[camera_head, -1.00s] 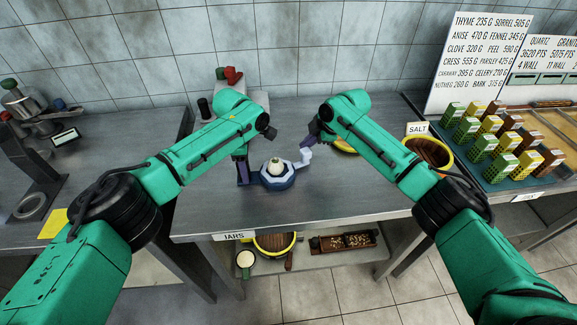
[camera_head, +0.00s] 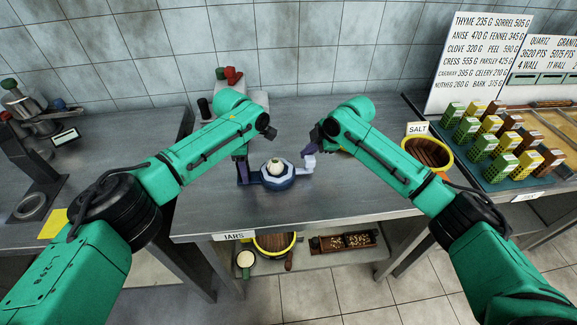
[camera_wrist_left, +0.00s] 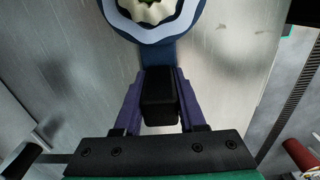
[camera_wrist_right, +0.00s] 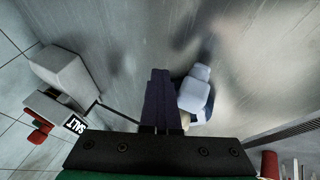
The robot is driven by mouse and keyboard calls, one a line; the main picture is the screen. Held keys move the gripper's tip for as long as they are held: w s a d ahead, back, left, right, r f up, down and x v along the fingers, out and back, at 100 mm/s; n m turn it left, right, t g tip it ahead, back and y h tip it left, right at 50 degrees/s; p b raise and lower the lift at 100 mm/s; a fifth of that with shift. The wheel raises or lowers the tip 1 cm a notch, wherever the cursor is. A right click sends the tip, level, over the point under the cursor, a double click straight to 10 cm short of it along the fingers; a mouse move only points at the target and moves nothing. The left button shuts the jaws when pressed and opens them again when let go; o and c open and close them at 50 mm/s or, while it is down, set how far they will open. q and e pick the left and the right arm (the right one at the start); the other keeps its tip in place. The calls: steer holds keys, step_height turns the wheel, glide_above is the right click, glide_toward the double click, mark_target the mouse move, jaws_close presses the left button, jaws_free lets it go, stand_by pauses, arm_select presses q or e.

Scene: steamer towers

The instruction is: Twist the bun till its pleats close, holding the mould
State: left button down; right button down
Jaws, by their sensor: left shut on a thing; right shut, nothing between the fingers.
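The cream bun (camera_head: 276,167) sits in the blue octagonal mould (camera_head: 277,184) on the steel table. The bun's scalloped, pleated edge shows at the top of the left wrist view (camera_wrist_left: 152,8); its middle is cut off. My left gripper (camera_head: 242,178) is shut on the mould's black handle (camera_wrist_left: 159,97), left of the dish. A pale lilac knob (camera_head: 308,163) stands at the mould's right side and also shows in the right wrist view (camera_wrist_right: 195,92). My right gripper (camera_head: 312,147) is shut and empty close beside the knob; I cannot tell whether they touch.
A yellow-rimmed bowl (camera_head: 430,152) stands by the SALT sign (camera_head: 418,128) at right. Red and dark pieces (camera_head: 230,75) stand behind the left arm. A lower shelf holds another yellow-rimmed bowl (camera_head: 274,242) and a tray (camera_head: 343,242). The table front is clear.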

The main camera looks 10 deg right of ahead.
mark_target(309, 158)
steer(key=shift+s+a, duration=0.1)
steer(key=shift+s, duration=1.85)
steer(key=shift+w, duration=0.15)
steer(key=shift+r, duration=1.75)
steer(key=shift+w+r, duration=0.25)
steer(key=shift+r, duration=0.65)
steer(key=shift+w+r, duration=0.25)
steer(key=shift+r, duration=0.6)
arm_select(q)
steer(key=shift+c, duration=2)
jaws_free()
steer(key=shift+f, duration=0.1)
